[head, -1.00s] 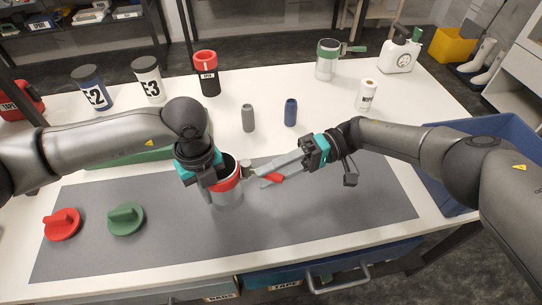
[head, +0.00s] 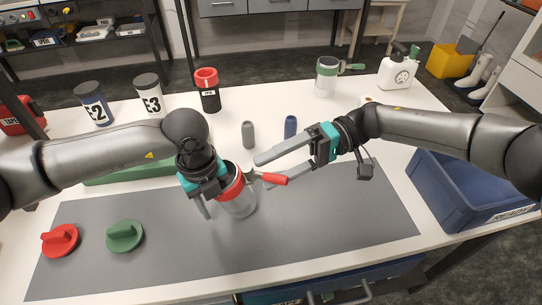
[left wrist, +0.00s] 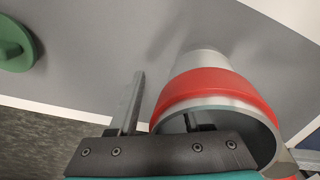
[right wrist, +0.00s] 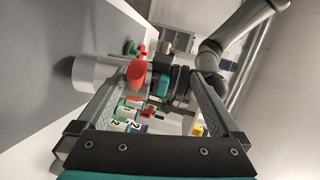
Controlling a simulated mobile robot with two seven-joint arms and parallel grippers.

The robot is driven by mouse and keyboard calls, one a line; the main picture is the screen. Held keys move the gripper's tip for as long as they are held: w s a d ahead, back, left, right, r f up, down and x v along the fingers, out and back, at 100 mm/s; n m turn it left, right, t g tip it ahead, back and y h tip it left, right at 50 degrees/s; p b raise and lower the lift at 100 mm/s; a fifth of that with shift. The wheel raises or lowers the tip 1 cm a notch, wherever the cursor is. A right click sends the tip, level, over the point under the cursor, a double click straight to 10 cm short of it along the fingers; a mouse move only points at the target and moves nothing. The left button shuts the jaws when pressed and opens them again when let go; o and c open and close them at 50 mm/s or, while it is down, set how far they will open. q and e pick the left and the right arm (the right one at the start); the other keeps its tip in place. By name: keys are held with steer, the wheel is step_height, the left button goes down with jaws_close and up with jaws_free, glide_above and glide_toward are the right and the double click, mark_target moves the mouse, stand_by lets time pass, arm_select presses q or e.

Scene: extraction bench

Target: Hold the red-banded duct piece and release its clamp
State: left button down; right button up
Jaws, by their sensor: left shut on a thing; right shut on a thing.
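The red-banded duct piece (head: 240,200) is a grey metal cylinder standing on the dark mat. It also shows in the left wrist view (left wrist: 215,88), its open mouth towards that camera. My left gripper (head: 222,192) is shut on its rim; one finger is outside the wall and one inside the mouth. The clamp's red lever (head: 273,179) sticks out to the right of the band. My right gripper (head: 262,173) is at this lever, its fingers on either side. In the right wrist view the lever (right wrist: 137,76) shows between widely spaced fingers; the contact is hard to see.
A red disc with a handle (head: 60,240) and a green one (head: 124,236) lie on the mat (head: 320,220) at left. A grey cylinder (head: 248,135) and a blue one (head: 290,127) stand behind. A blue bin (head: 455,200) is at right. The mat's right part is clear.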

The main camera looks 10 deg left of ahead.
steer(key=r, duration=0.2)
steer(key=a+r, duration=0.1)
steer(key=shift+s+r+n+g+y, duration=0.1)
steer(key=shift+r+n+g+y, duration=0.05)
steer(key=shift+n+g+y, duration=0.2)
steer(key=shift+d+f, duration=0.15)
steer(key=shift+f, duration=0.5)
steer(key=shift+d+f, duration=0.15)
steer(key=shift+f, duration=0.45)
steer(key=shift+f+v, duration=0.25)
steer(key=shift+v, duration=2)
glide_toward(270, 177)
steer(key=shift+m, duration=0.45)
steer(key=shift+w+d+r, duration=0.25)
steer(key=shift+d+r, duration=0.25)
steer(key=shift+d, duration=0.2)
steer(key=shift+w+d+r, duration=0.3)
steer(key=shift+d+r, duration=0.15)
steer(key=shift+d, duration=0.25)
steer(key=shift+w+d+r, duration=0.25)
steer(key=shift+d+r, duration=0.25)
steer(key=shift+d, duration=0.2)
